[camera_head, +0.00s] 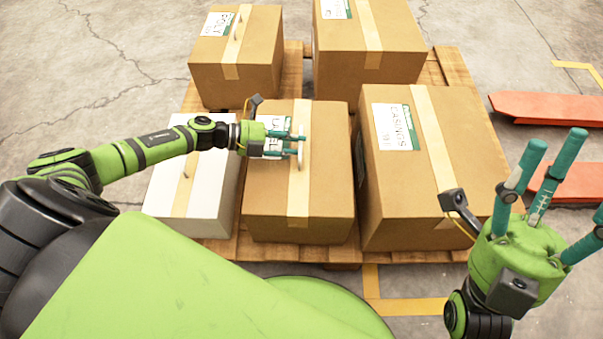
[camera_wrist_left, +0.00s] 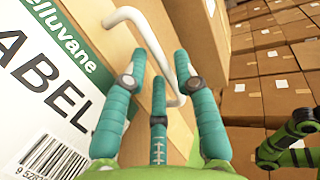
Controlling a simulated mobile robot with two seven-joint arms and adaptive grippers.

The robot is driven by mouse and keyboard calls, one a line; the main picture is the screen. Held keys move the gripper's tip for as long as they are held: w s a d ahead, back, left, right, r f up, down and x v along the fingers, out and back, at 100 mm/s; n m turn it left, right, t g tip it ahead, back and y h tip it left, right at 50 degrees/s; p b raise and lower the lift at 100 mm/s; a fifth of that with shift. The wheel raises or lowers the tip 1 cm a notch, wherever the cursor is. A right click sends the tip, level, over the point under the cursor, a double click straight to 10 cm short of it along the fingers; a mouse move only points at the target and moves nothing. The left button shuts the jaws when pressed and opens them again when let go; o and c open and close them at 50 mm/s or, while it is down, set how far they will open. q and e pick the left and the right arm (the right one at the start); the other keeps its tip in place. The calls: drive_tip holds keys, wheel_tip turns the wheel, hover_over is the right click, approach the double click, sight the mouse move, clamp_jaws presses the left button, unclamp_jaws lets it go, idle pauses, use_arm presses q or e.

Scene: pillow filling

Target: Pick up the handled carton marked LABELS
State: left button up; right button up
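The handled carton marked LABELS (camera_head: 325,190) is a brown box with a tan tape strip, front middle on the pallet. In the head view its label is partly covered by my left gripper; the wrist view shows the label (camera_wrist_left: 45,75) reading "ABEL". Its white handle (camera_wrist_left: 150,38) stands on the top. My left gripper (camera_head: 298,141) is at this handle, its teal fingers apart. In the left wrist view the handle passes between the fingers (camera_wrist_left: 160,75); I see no clear grip on it. My right gripper (camera_head: 548,165) is open and empty at the right.
The wooden pallet (camera_head: 440,68) also bears a white handled box (camera_head: 212,205) close on the left, a CASINGS carton (camera_head: 440,180) close on the right, a handled BOLT carton (camera_head: 262,55) and another carton (camera_head: 385,40) behind. Red forks (camera_head: 540,107) lie at the right.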

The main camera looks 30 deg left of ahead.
use_arm(q)
drive_tip(key=shift+x, duration=1.1)
clamp_jaws()
drive_tip(key=shift+w+r, duration=0.15)
drive_tip(key=shift+r, duration=0.1)
